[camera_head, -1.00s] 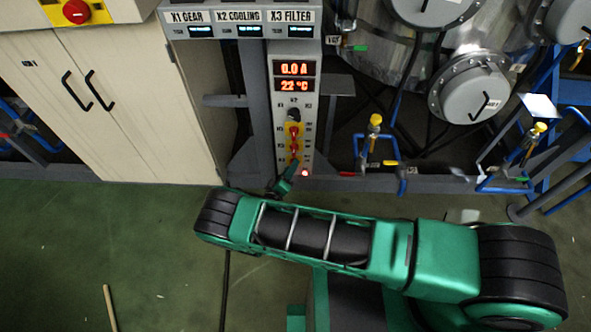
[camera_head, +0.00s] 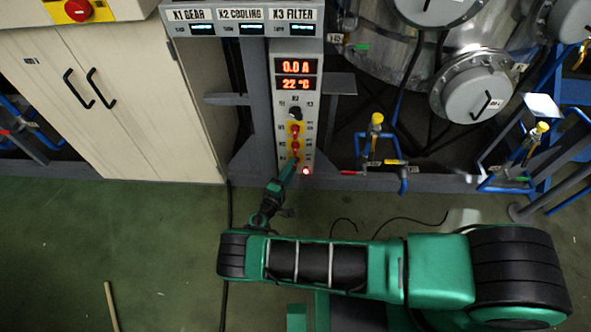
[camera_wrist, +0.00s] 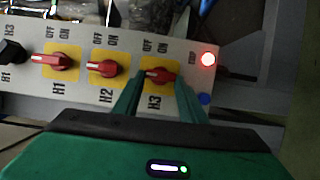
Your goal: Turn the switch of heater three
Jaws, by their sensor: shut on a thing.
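The heater three switch, marked H3 (camera_wrist: 160,73), is a red knob on a yellow plate with OFF and ON marks, in the wrist view. My gripper (camera_wrist: 160,80) has one green finger on each side of this knob and is shut on it. The knob lies roughly level in the wrist view, like its neighbours. In the head view my gripper (camera_head: 291,170) reaches up to the bottom of the grey control panel (camera_head: 284,122); the fingers partly hide the lowest switch there.
Red switches H2 (camera_wrist: 102,68) and H1 (camera_wrist: 58,62) sit beside H3, close to my left finger. A lit red lamp (camera_wrist: 208,59) and a blue button (camera_wrist: 204,99) lie right of H3. A cabinet (camera_head: 120,100) stands left of the panel; valves (camera_head: 376,125) stand right.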

